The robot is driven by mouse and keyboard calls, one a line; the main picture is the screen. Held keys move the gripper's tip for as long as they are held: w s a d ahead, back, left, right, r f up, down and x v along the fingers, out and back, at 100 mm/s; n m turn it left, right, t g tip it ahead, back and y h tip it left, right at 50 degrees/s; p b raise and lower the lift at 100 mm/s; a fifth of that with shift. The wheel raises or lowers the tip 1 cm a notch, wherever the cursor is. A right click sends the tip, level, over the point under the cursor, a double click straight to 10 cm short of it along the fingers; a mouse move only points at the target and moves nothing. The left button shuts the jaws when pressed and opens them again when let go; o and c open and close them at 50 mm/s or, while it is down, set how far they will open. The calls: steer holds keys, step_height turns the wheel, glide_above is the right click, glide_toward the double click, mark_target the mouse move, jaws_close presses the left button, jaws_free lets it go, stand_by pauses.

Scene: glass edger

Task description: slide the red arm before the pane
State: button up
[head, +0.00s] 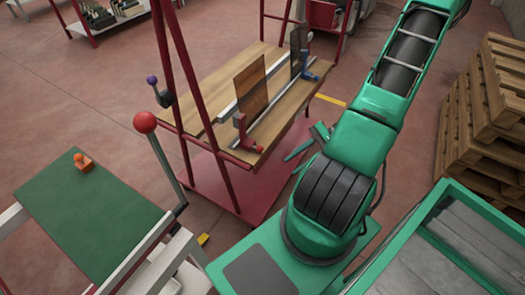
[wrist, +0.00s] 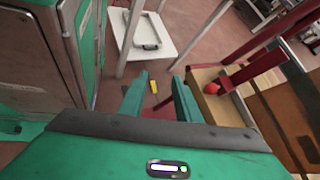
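A brown pane (head: 251,89) stands upright on the wooden bench top (head: 212,85). The red arm (head: 241,131) stands at the pane's near end, with a small red knob (head: 259,149) low at its side. In the wrist view the red arm (wrist: 262,62) slants at the upper right, its knob (wrist: 211,88) shows just right of my fingers, and part of the pane (wrist: 290,95) shows at the right edge. My gripper (wrist: 160,85) is open and empty, apart from the knob. In the head view my gripper (head: 308,143) is beside the bench's right edge.
A blue fitting (head: 309,72) stands at the bench's far end beside a metal rail (head: 272,103). Red posts (head: 170,70) rise on the bench's left. A lever with a red ball (head: 145,122) stands in front. Wooden pallets (head: 485,110) are stacked at the right.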

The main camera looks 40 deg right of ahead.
mark_target(263, 150)
steer(key=w+d+f+m+t+h, duration=0.15)
steer(key=w+f+m+t, duration=0.25)
steer(key=m+t, duration=0.65)
steer(key=shift+n+t, duration=0.35)
steer(key=shift+t, duration=0.2)
steer(key=x, duration=1)
steer(key=shift+w+d+f, duration=0.1)
steer(key=shift+w+d, duration=0.2)
steer(key=shift+w, duration=0.1)
